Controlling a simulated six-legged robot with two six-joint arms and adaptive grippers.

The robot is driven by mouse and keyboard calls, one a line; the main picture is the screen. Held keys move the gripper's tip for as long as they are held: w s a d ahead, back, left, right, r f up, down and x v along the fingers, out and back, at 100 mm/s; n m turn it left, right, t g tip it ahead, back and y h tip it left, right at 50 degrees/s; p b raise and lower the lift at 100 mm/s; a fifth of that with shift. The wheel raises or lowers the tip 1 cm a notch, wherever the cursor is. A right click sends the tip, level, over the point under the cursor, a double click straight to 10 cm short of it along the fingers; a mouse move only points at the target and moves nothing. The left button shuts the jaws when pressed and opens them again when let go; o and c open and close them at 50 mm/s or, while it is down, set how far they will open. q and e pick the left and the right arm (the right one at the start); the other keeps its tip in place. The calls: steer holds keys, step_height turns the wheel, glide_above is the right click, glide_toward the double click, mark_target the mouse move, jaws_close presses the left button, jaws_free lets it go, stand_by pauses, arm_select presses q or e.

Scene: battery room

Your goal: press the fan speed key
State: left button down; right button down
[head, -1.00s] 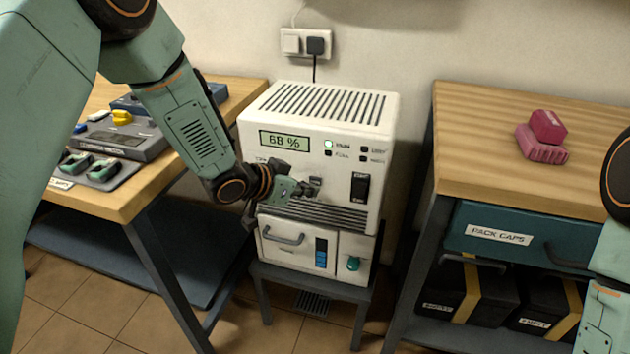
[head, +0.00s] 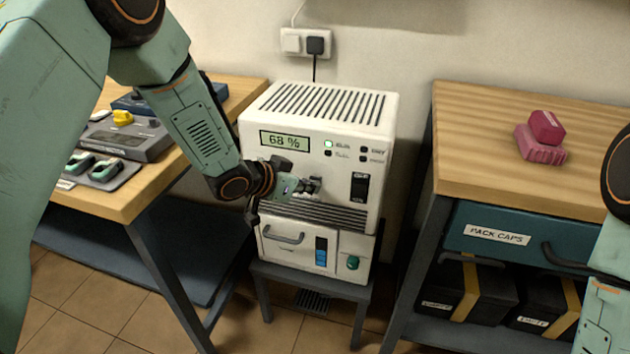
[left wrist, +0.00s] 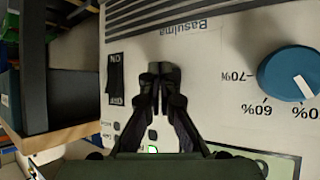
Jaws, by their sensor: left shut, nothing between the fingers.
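The white cabinet unit (head: 262,118) stands on a low dark stand, its display (head: 285,140) reading 68 %. My left gripper (head: 314,186) is shut and empty, its tips at the front panel, left of the black rocker switch (head: 360,187). The small dark key seen there earlier is now hidden behind the fingers. In the left wrist view the closed fingertips (left wrist: 161,72) overlap the panel between the ON/OFF switch (left wrist: 116,80) and a blue dial (left wrist: 291,75). I cannot tell whether they touch the key. My right gripper is out of view.
One indicator lamp (head: 328,143) glows beside the display. A wooden bench (head: 112,202) with a grey device (head: 125,140) is at left. Another bench (head: 470,130) with pinkish-red blocks (head: 541,138) is at right. A wall socket (head: 306,43) is above.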

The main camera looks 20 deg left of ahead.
arm_select(q)
steer(key=shift+w, duration=0.15)
stand_by(0.5)
steer(key=shift+s+p, duration=0.35)
steer(key=shift+s, duration=0.45)
steer(key=s+p, duration=0.1)
steer(key=s, duration=0.4)
steer(key=shift+a, duration=0.15)
stand_by(0.6)
